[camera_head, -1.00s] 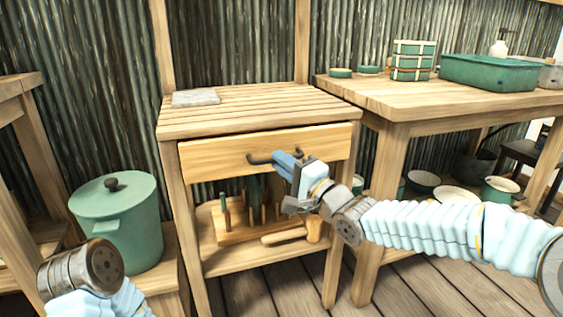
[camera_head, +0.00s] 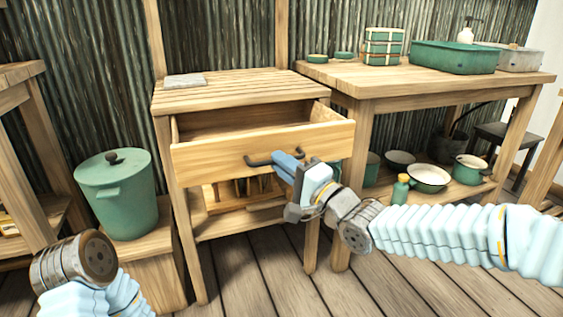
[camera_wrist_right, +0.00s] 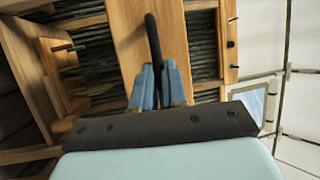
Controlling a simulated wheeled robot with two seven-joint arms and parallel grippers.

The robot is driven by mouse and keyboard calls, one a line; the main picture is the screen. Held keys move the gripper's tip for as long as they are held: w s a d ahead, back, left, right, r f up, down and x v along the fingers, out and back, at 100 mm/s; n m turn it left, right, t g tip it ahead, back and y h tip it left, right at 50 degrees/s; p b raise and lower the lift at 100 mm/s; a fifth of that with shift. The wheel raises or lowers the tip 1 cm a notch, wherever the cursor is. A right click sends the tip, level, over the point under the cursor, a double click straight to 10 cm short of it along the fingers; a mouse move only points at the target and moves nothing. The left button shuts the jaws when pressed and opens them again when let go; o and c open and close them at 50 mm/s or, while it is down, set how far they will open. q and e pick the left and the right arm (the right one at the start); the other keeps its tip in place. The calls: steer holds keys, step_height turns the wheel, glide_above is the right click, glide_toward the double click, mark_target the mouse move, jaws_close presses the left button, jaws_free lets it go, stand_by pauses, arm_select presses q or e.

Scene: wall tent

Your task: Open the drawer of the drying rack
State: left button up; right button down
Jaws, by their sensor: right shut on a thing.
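The wooden drying rack (camera_head: 240,93) has a slatted top and a drawer (camera_head: 220,160) under it. The drawer is pulled out, and its empty-looking inside shows behind the front panel. A dark bar handle (camera_head: 262,161) sits on the drawer front. My right gripper (camera_head: 280,160) is shut on the handle. In the right wrist view the blue fingers (camera_wrist_right: 160,85) close around the dark handle (camera_wrist_right: 153,40), with the drawer front (camera_wrist_right: 150,20) behind it. My left arm shows at the lower left, but its gripper is not visible.
A lidded green pot (camera_head: 118,195) stands on a low wooden stand left of the rack. A table (camera_head: 420,88) at right bears a green basin (camera_head: 455,58) and stacked tins (camera_head: 383,47). Bowls and a green bottle (camera_head: 400,190) sit on its lower shelf. Floor in front is clear.

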stand_by(0.3)
steer(key=c, duration=1.2)
jaws_free()
steer(key=shift+o, duration=0.2)
steer(key=shift+s+d, duration=0.1)
steer(key=shift+s, duration=0.05)
steer(key=p+v, duration=0.2)
steer(key=v, duration=1.1)
steer(key=shift+s+f, duration=0.2)
steer(key=shift+s, duration=0.05)
steer(key=shift+d, duration=0.1)
